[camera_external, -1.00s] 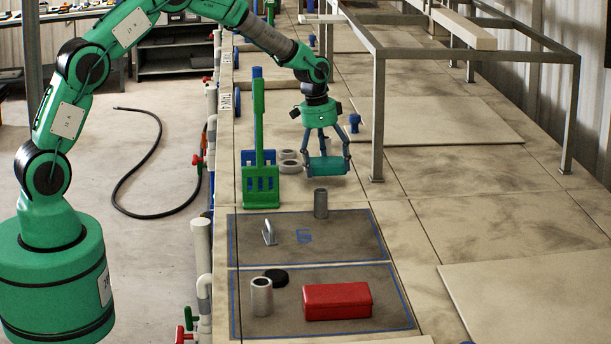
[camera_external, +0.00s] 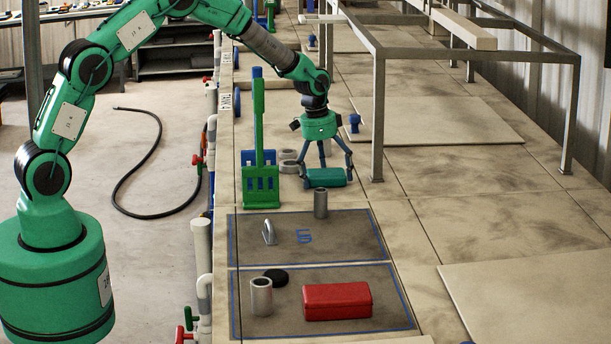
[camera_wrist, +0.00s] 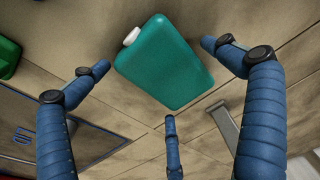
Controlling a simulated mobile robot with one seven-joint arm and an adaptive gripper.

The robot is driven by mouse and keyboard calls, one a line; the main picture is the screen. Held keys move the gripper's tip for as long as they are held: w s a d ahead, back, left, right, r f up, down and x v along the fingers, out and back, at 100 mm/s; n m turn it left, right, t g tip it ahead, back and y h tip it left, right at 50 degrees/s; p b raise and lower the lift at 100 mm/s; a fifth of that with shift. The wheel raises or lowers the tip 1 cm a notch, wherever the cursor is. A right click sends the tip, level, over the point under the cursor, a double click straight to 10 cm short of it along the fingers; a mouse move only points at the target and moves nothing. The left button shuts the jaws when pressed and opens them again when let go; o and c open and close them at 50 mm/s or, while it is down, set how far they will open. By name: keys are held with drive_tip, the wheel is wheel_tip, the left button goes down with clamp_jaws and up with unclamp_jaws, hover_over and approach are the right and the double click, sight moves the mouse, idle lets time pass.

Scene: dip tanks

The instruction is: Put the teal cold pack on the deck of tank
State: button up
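The teal cold pack (camera_external: 327,179), a flat block with a white cap, lies on the pale tank deck (camera_external: 455,215), beyond the dark blue-outlined mats. In the wrist view the cold pack (camera_wrist: 165,62) lies flat, its cap at the upper left. My gripper (camera_external: 328,172) is just over the pack, its fingers spread wide around it. In the wrist view the three blue fingers of my gripper (camera_wrist: 160,76) stand apart from the pack with visible gaps. My gripper is open and holds nothing.
A grey cylinder (camera_external: 320,203) stands close in front of the pack. Grey rings (camera_external: 288,162) and a green-and-blue rack (camera_external: 260,175) are to the left. A metal frame (camera_external: 377,120) rises to the right. A red box (camera_external: 337,301) lies on the nearest mat.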

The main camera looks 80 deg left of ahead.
sight(320, 174)
drive_tip(key=shift+r, duration=0.1)
wheel_tip(320, 174, up, 12)
drive_tip(key=s, duration=0.1)
drive_tip(key=shift+s, duration=0.4)
idle(1.1)
drive_tip(key=s+d+r+t, duration=0.1)
drive_tip(key=s+d+r, duration=0.7)
drive_tip(key=d+r, duration=0.3)
drive_tip(key=s+d+r+t, duration=0.1)
drive_tip(key=s+d+r, duration=0.6)
drive_tip(key=d+r, duration=0.45)
drive_tip(key=s+d, duration=0.5)
drive_tip(key=s, duration=0.4)
drive_tip(key=s+d+f+t, duration=0.1)
drive_tip(key=s+d, duration=0.4)
drive_tip(key=s, duration=0.4)
drive_tip(key=s+d, duration=0.6)
drive_tip(key=s, duration=0.3)
drive_tip(key=shift+s+f+t, duration=0.35)
drive_tip(key=shift+s+t, duration=0.05)
